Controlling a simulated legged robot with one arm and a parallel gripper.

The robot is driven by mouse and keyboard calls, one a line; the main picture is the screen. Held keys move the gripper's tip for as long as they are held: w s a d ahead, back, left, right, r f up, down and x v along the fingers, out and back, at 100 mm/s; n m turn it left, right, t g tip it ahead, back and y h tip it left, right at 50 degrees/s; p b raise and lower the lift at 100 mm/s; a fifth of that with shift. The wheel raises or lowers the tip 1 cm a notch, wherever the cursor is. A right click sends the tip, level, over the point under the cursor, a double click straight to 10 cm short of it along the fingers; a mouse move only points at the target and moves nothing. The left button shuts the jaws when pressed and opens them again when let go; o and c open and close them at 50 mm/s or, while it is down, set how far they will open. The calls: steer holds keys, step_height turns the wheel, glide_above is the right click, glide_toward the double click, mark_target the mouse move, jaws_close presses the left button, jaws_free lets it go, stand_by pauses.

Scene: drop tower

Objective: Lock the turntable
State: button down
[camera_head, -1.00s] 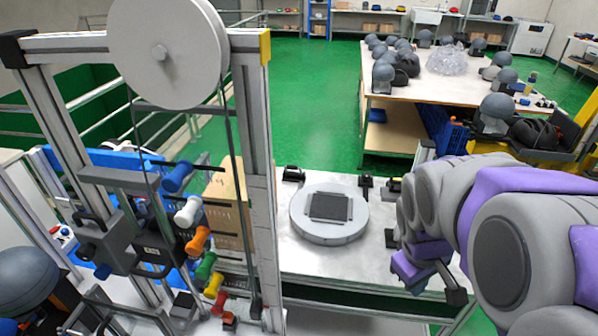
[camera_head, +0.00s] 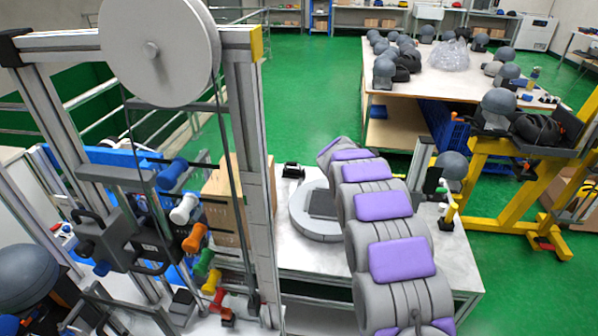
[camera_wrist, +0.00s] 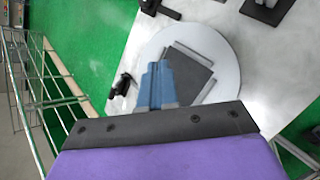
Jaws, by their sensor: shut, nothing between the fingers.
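The turntable (camera_head: 303,222) is a round light grey disc with a dark square pad on a white table. My arm covers its right part in the head view. In the wrist view the turntable (camera_wrist: 226,58) shows below my gripper (camera_wrist: 157,68), whose blue-grey fingers are shut and empty. The fingertips overlap the disc and the pad's edge in the picture; I cannot tell their height above it. My gripper is hidden by my arm in the head view. Small black fixtures stand around the disc, one at the back left (camera_head: 292,170) and one near my fingers (camera_wrist: 122,85).
The drop tower frame (camera_head: 255,150) with its large grey wheel (camera_head: 160,50) stands left of the turntable. A cardboard box (camera_head: 225,195) is behind its post. A yellow stand (camera_head: 500,190) is at the right. A table with several headforms (camera_head: 440,85) stands at the back.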

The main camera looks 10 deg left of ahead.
steer(key=w+a+f+n+t+y, duration=0.1)
steer(key=w+a+f+n, duration=0.2)
steer(key=a+f+n, duration=0.1)
steer(key=w+a+f+n+t+y, duration=0.1)
steer(key=w+a+f+n, duration=0.3)
steer(key=a, duration=0.4)
steer(key=w+a+f+n+t+y, duration=0.2)
steer(key=w+a+f+n, duration=0.2)
steer(key=a+f+n, duration=0.1)
steer(key=shift+a+f+n, duration=0.2)
steer(key=shift+a+f, duration=0.2)
steer(key=shift+f, duration=0.25)
steer(key=shift+a+f+n, duration=0.2)
steer(key=shift+a+f, duration=0.15)
steer(key=shift+f, duration=0.25)
steer(key=shift+a+f, duration=0.15)
steer(key=shift+a, duration=0.35)
steer(key=shift+d, duration=0.25)
